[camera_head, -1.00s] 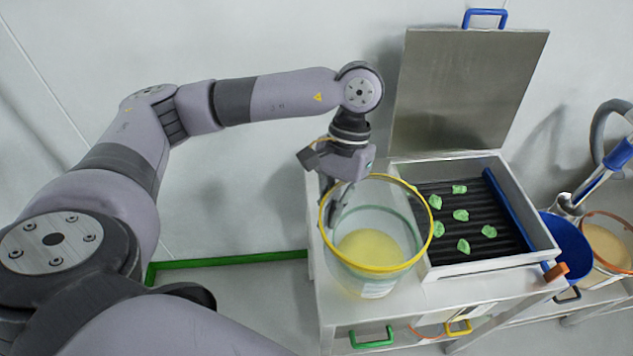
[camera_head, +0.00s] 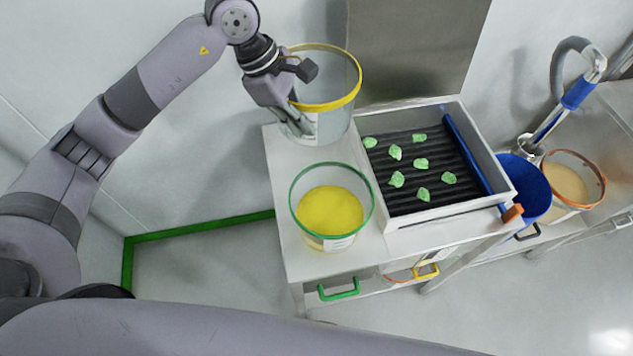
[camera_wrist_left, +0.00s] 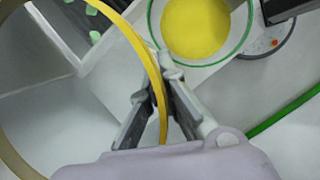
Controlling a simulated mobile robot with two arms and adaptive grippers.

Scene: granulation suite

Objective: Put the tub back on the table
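A clear tub with a yellow rim (camera_head: 354,97) is at the back left of the white table (camera_head: 279,165) and looks empty. My left gripper (camera_head: 297,122) is shut on its near-left wall. In the left wrist view, the fingers (camera_wrist_left: 160,80) pinch the yellow rim (camera_wrist_left: 134,38) from both sides. The tub's base overlaps the table's back part in the head view; I cannot tell whether it touches. A second clear tub with a green rim (camera_head: 371,192) stands upright in front, holding yellow powder (camera_head: 331,211). My right gripper is not in view.
A metal box with a dark ribbed bed (camera_head: 408,168) and several green lumps stands right of the tubs, its lid (camera_head: 415,45) raised. A blue bucket (camera_head: 527,180) and an orange-rimmed tub (camera_head: 598,190) are further right. Some table top left of the green-rimmed tub is bare.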

